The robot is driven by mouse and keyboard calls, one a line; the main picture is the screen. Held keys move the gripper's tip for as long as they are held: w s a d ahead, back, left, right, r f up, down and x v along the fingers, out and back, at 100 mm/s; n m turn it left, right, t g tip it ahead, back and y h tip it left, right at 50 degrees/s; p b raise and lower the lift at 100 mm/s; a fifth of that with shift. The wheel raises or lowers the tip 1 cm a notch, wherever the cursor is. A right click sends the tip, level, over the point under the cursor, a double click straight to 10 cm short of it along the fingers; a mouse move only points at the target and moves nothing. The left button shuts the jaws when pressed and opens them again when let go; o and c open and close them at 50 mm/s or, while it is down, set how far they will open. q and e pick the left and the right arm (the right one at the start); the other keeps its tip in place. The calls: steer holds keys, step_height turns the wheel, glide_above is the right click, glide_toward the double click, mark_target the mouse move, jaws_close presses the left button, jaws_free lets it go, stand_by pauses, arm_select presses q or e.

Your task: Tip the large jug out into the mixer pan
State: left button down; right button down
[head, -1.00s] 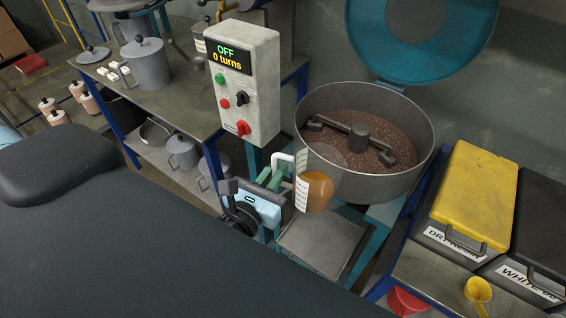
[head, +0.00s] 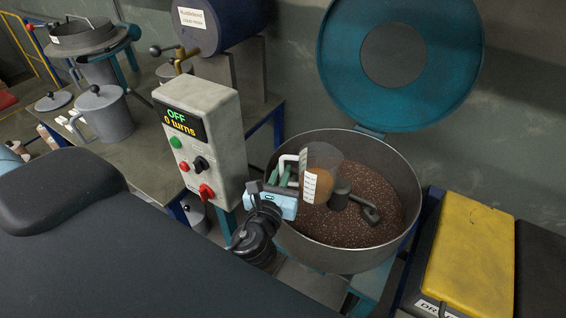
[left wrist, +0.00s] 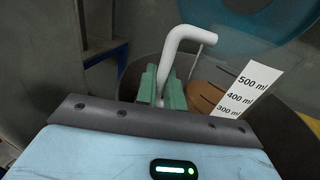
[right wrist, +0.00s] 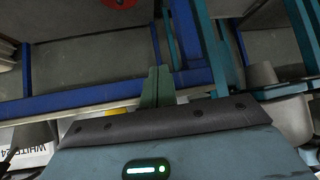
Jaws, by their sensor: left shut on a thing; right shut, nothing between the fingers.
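The large jug (head: 322,165) is clear, with a white scale strip, a white handle and amber-brown liquid inside. My left gripper (head: 285,174) is shut on its white handle, which shows close up in the left wrist view (left wrist: 182,50). The jug is held at the near left part of the mixer pan (head: 345,243), over its opening, and looks roughly upright. The pan is a round grey metal drum holding reddish-brown speckled grain and a dark mixing arm (head: 355,203). My right gripper (right wrist: 157,88) is shut and empty in the right wrist view, away from the pan; it is out of the head view.
The pan's teal lid (head: 440,95) stands open behind it. A control box (head: 200,140) reading OFF, 0 turns, stands close left of the jug. A yellow-lidded bin (head: 470,250) is at the right. A bench with a grey lidded pot (head: 106,115) is at the left.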

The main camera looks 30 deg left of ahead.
arm_select(q)
steer(key=shift+s+r, duration=0.1)
arm_select(e)
steer(key=shift+s, duration=0.2)
